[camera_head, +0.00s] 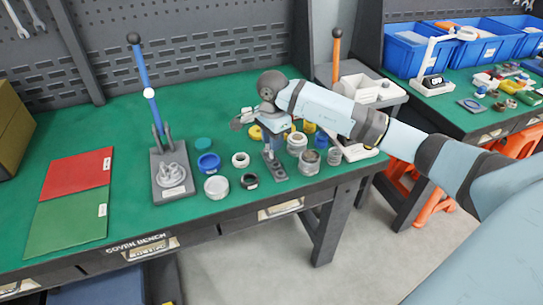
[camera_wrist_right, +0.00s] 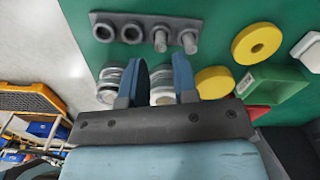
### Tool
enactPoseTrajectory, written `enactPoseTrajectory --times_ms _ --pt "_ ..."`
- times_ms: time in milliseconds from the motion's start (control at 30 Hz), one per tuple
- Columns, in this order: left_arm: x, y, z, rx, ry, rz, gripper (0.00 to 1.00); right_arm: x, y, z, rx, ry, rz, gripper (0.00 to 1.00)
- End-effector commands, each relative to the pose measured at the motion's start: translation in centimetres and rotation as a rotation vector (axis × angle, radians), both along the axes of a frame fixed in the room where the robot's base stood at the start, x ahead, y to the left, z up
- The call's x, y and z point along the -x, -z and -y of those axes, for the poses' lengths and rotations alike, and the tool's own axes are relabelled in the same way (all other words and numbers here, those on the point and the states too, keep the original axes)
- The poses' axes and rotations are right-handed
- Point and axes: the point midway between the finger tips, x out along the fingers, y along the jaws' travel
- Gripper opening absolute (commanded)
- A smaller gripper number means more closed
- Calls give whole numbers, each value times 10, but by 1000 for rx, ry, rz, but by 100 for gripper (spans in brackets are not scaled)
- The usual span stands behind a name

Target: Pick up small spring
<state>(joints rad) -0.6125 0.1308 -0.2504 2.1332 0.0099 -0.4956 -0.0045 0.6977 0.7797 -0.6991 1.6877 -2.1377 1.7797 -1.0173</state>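My right gripper (camera_head: 277,142) reaches down over the bench among the small parts. In the right wrist view its two blue fingers (camera_wrist_right: 159,62) stand apart. A ringed grey-and-white cylindrical part (camera_wrist_right: 162,88) shows between them, partly hidden; it looks below the fingers, but contact cannot be judged. A similar ringed part (camera_wrist_right: 110,82) lies left of the fingers. Ribbed grey cylinders (camera_head: 310,162) also stand right of the gripper in the head view. Which of these is the small spring is not clear. My left gripper is not in view.
A blue-lever press (camera_head: 172,180) and red and green mats (camera_head: 78,173) are to the left. The bench's front edge is near.

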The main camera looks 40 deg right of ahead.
Motion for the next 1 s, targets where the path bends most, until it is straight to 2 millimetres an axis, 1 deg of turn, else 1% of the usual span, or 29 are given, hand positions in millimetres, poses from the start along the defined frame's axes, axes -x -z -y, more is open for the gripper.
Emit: enactPoseTrajectory --times_ms 33,100,233,467,500,567,600,1000 --pt "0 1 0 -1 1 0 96 0 10 -3 -3 0 -4 27" --pt "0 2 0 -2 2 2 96 0 22 -3 -2 1 -5 27" --pt "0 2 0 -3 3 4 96 -1 36 -3 -2 0 -1 27" --pt "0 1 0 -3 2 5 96 -1 37 -3 -1 0 0 27" --pt "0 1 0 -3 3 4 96 -1 37 -3 -1 0 0 18" --pt "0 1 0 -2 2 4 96 -1 37 -3 -1 0 0 4" --pt "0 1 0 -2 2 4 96 -1 37 -3 -1 0 0 0" --pt "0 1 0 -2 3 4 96 -1 36 -2 -1 0 0 0"
